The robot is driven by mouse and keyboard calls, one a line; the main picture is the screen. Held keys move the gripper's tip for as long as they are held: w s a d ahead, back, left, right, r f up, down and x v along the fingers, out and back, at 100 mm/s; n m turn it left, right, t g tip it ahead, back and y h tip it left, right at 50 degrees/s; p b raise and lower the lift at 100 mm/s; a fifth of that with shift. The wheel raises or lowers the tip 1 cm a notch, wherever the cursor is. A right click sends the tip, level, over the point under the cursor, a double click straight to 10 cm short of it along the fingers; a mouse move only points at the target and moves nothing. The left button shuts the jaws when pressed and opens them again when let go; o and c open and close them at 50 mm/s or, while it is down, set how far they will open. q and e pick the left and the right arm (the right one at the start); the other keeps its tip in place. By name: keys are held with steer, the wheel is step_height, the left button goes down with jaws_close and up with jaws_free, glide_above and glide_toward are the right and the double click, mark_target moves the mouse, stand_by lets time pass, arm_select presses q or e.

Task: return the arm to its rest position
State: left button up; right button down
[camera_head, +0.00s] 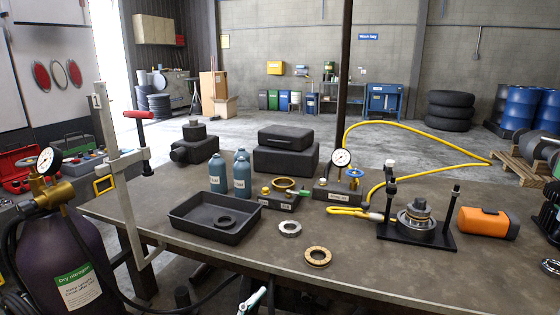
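My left gripper and its arm are not in view. A dark, jointed shape (551,200) is cut off by the right edge beside the workbench. It may be part of my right arm and gripper, but no fingertips can be made out. The workbench (400,272) holds a gear assembly (416,217) on a black stand with two upright posts. A bronze ring (318,257) and a steel ring (290,228) lie flat on the bench. A black tray (205,228) holds a dark ring (224,221). I see nothing held by a gripper.
An orange device (488,223) lies right of the stand. A yellow hose (440,147) loops from a gauge block (338,190). Two blue bottles (241,176) and black cases (284,158) stand behind. A gas cylinder (72,262) and a tall clamp (117,170) stand left. The front right bench is mostly clear.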

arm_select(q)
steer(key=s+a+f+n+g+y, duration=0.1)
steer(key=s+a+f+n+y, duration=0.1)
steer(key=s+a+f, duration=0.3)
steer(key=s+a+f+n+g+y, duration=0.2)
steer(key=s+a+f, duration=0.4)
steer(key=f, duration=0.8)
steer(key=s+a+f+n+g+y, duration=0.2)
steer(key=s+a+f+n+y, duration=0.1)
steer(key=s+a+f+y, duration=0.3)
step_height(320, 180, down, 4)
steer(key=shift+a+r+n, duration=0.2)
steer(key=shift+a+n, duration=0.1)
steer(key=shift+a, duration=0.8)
